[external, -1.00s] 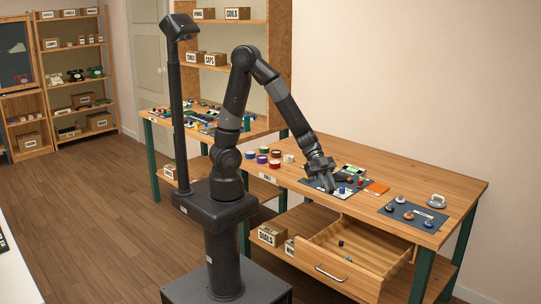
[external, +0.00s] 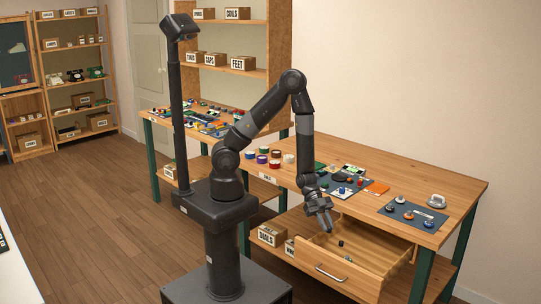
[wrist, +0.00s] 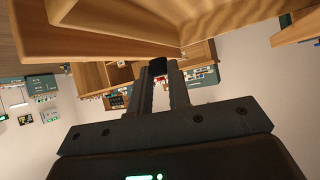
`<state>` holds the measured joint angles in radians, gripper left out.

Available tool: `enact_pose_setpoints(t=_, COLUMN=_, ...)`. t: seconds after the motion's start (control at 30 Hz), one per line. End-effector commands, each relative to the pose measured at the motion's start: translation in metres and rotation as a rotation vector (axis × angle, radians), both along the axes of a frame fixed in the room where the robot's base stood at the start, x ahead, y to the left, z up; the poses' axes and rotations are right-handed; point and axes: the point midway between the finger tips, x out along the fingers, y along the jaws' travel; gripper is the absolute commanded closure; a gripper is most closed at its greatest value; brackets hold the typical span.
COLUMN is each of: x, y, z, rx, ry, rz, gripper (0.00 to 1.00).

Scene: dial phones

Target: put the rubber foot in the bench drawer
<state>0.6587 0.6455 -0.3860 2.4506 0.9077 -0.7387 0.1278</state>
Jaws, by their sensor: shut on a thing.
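The bench drawer (external: 338,277) is pulled open under the right workbench, its wooden inside visible. My gripper (external: 327,227) points down over the drawer's back left part, below the level of the bench top. In the wrist view, my gripper's two fingers (wrist: 163,78) are closed on a small black piece, the rubber foot (wrist: 158,66), at their tips. In the external view the foot cannot be told apart from the dark fingers. A small dark piece (external: 340,243) lies inside the drawer, just right of and below the fingertips.
Labelled boxes (external: 271,234) stand on the shelf left of the drawer. Much of the drawer floor is bare.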

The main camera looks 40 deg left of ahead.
Motion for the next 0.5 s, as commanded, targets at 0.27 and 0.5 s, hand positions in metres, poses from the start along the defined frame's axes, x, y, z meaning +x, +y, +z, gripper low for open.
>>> enact_pose_setpoints(t=0.27, x=-0.001, y=0.0, z=-0.032, rx=0.002, ry=0.003, rz=-0.001, gripper=1.0)
enact_pose_setpoints(t=0.5, x=-0.001, y=0.0, z=-0.051, rx=0.0, ry=0.001, rz=-0.002, gripper=1.0)
